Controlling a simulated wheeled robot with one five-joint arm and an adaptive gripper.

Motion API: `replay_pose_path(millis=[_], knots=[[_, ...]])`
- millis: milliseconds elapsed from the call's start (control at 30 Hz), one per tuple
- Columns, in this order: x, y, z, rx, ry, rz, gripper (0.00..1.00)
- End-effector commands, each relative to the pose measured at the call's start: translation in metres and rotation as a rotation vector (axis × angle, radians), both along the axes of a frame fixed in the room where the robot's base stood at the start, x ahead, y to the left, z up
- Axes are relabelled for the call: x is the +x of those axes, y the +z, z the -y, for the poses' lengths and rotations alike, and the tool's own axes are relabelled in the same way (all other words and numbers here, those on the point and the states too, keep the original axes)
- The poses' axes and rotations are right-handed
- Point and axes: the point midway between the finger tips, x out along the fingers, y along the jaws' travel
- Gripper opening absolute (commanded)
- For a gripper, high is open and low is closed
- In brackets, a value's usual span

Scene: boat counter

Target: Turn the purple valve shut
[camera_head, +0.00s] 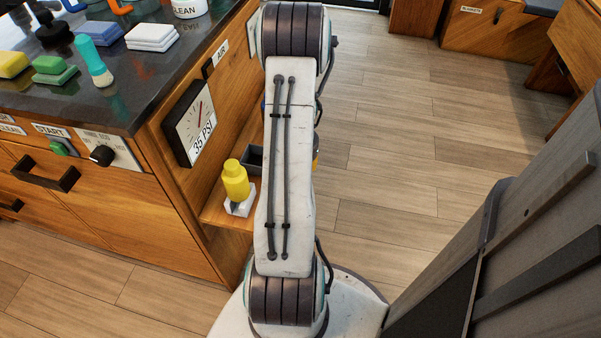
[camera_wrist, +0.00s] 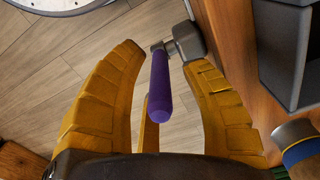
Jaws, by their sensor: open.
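The purple valve handle (camera_wrist: 160,92) shows in the wrist view as a rounded lever. It joins a grey metal fitting (camera_wrist: 188,40) beside a wooden panel. My gripper (camera_wrist: 164,56) has yellow ridged fingers, spread open on either side of the handle. The handle lies between them in the picture; a gap shows on both sides and I see no clear contact. In the head view my arm hides the valve and most of my gripper.
A gauge marked 35 PSI (camera_head: 190,122) is on the counter's side. Below it, a yellow bottle (camera_head: 236,180) stands on the wooden shelf (camera_head: 214,213). A dark grey bin (camera_wrist: 284,62) is right of the fingers. The wooden floor (camera_head: 390,130) right of my arm is clear.

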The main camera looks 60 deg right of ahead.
Motion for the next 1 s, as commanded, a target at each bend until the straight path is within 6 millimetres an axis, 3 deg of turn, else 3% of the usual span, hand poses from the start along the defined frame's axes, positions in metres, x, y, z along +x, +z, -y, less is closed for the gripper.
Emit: replay_pose_path(millis=[133, 633, 1000], knots=[[0.0, 0.0002, -0.0001, 0.0, 0.0, 0.0, 0.45], [0.0, 0.0004, -0.0001, 0.0, 0.0, 0.0, 0.01], [-0.0012, 0.0003, 0.0001, 0.005, 0.0, -0.002, 0.0]])
